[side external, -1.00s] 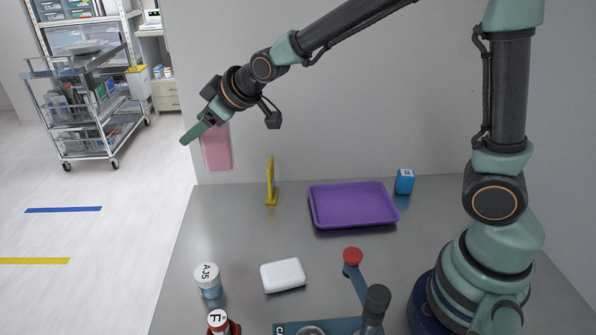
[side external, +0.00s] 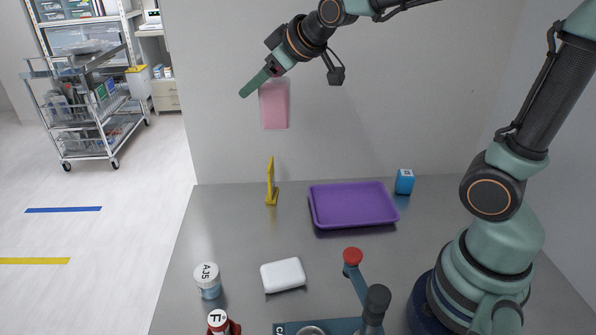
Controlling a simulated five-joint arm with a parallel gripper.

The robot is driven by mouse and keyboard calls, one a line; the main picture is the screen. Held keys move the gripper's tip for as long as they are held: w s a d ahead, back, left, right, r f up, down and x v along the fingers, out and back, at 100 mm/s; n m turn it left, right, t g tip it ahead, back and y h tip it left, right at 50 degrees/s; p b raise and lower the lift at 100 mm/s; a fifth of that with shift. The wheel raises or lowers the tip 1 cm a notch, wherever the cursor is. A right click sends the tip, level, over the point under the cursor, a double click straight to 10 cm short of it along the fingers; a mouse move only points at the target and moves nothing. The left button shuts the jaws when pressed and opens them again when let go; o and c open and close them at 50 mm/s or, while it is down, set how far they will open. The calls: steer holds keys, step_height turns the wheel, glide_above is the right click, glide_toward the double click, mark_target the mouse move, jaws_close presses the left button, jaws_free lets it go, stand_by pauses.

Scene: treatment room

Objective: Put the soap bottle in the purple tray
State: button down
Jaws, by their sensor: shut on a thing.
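The soap bottle (side external: 274,105) looks like a pink, upright, flat-sided block in the side external view. My gripper (side external: 252,84) is shut on it near its top and holds it high above the back left of the table, against the grey wall. The green finger points down and left; the far finger and the exact grip are hidden. The purple tray (side external: 318,219) lies on the table at the back, below and to the right of the bottle. It is empty.
A yellow stand (side external: 271,190) is left of the tray, and a blue cube (side external: 405,182) is at its right back corner. In front are a white rounded block (side external: 283,275), a white-lidded jar (side external: 208,281), a red jar (side external: 219,323) and a blue device with a red knob (side external: 358,285).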

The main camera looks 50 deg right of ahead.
steer(key=w+a+f+n+y, duration=0.1)
steer(key=w+a+f, duration=0.1)
steer(key=a, duration=0.3)
steer(key=w+a+f+n+y, duration=0.1)
steer(key=w+a+f, duration=0.1)
steer(key=a, duration=0.4)
steer(key=shift+w+a, duration=0.15)
steer(key=shift+w, duration=0.7)
steer(key=shift+f, duration=0.15)
step_height(320, 180, down, 19)
steer(key=shift+f, duration=0.2)
steer(key=shift+f, duration=0.15)
jaws_free()
steer(key=shift+s, duration=0.1)
